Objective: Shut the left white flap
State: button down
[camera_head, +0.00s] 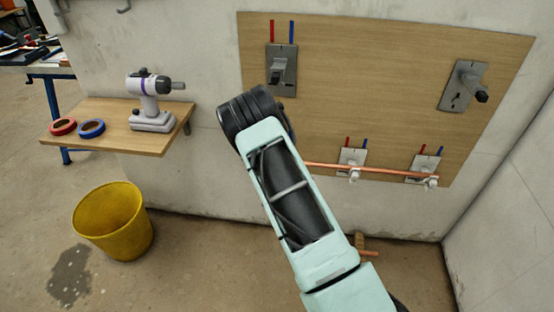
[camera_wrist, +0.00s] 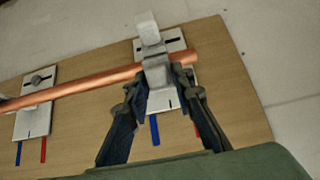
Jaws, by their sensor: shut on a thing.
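The wrist view is upside down, so the left clip is the right one there. Its white flap (camera_wrist: 157,74) lies across the pipe (camera_wrist: 95,84), with a pale block (camera_wrist: 148,28) beyond. My gripper (camera_wrist: 162,80) has one finger on each side of this flap and is shut on it. The head view hides my fingers behind the arm.
The wooden board (camera_head: 360,60) also bears two grey plates with dark handles, at upper left (camera_head: 281,60) and upper right (camera_head: 464,84). A shelf (camera_head: 110,140) holds a drill-like tool (camera_head: 150,100) and tape rolls. A yellow bucket (camera_head: 112,220) stands on the floor.

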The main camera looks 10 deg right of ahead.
jog(key=shift+w+d+g+y+b, duration=0.15)
jog(key=shift+w+g+b, duration=0.15)
jog(key=shift+g, duration=0.25)
jog(key=shift+w+d+g+y+b, duration=0.1)
jog(key=shift+w+g+y+b, duration=0.1)
jog(key=shift+g+b, duration=0.3)
jog(key=shift+w+f+g+y+b, duration=0.1)
jog(key=shift+w+g+y+b, duration=0.15)
jog(key=shift+g+b, duration=0.6)
jog(key=shift+w+g+b, duration=0.15)
jog(key=shift+g+b, duration=0.65)
jog(key=shift+b, duration=0.2)
jog(key=c, duration=1.8)
grip_release()
jog(key=shift+c, duration=0.2)
jog(key=shift+r+t+p, duration=0.25)
jog(key=shift+t+p, duration=0.15)
jog(key=shift+p, duration=0.35)
jog(key=shift+s, duration=0.25)
